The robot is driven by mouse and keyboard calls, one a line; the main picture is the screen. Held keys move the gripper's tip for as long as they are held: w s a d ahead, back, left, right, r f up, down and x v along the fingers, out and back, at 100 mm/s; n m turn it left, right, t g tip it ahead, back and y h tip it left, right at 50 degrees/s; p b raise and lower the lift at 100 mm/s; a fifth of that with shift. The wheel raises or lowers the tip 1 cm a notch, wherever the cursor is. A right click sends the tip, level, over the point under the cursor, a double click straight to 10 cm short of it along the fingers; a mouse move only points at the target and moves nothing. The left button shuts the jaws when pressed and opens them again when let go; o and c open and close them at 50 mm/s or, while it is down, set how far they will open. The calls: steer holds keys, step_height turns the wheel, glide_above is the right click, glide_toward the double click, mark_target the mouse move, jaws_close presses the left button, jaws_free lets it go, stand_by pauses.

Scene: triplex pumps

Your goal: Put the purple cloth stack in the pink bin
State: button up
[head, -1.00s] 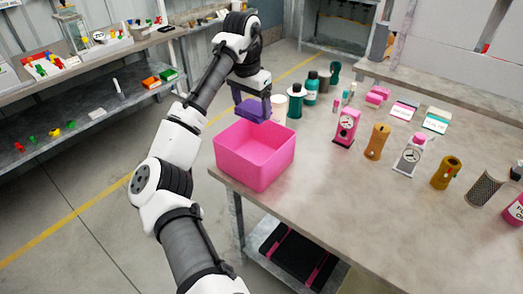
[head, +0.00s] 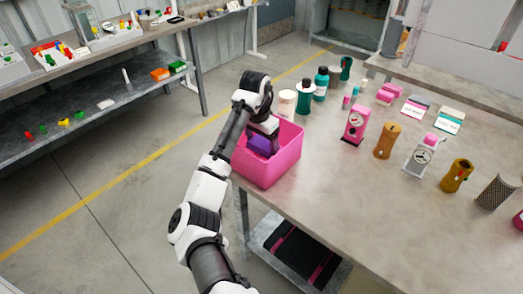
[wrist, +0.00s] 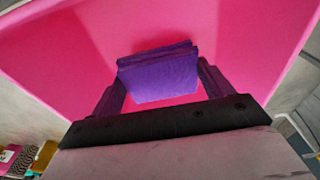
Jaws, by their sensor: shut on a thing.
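The purple cloth stack (head: 262,144) is inside the pink bin (head: 284,166), low between its walls. It also shows in the wrist view (wrist: 160,73), with the pink bin (wrist: 60,65) around it. My gripper (head: 262,138) reaches down into the bin from above. In the wrist view my gripper (wrist: 160,85) is shut on the purple stack, with one finger at each side of it. Whether the stack touches the bin's floor cannot be told. The pink bin stands upright at the table's left corner.
The grey table (head: 340,205) holds several bottles and jars behind the bin, including a dark green bottle (head: 304,100). A pink dial device (head: 354,125) and a brown container (head: 387,140) stand to the right. The table's front middle is clear.

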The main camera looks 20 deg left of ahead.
mark_target(261, 151)
steer(key=shift+f+p, duration=0.4)
steer(key=shift+f, duration=1.75)
steer(key=shift+f, duration=0.1)
steer(key=o, duration=0.9)
steer(key=r, duration=0.3)
steer(key=r+b, duration=0.1)
steer(key=r, duration=0.3)
steer(key=s+r, duration=0.1)
steer(key=r, duration=0.3)
steer(key=shift+s+a, duration=0.1)
steer(key=shift+a, duration=0.15)
steer(key=shift+r, duration=0.6)
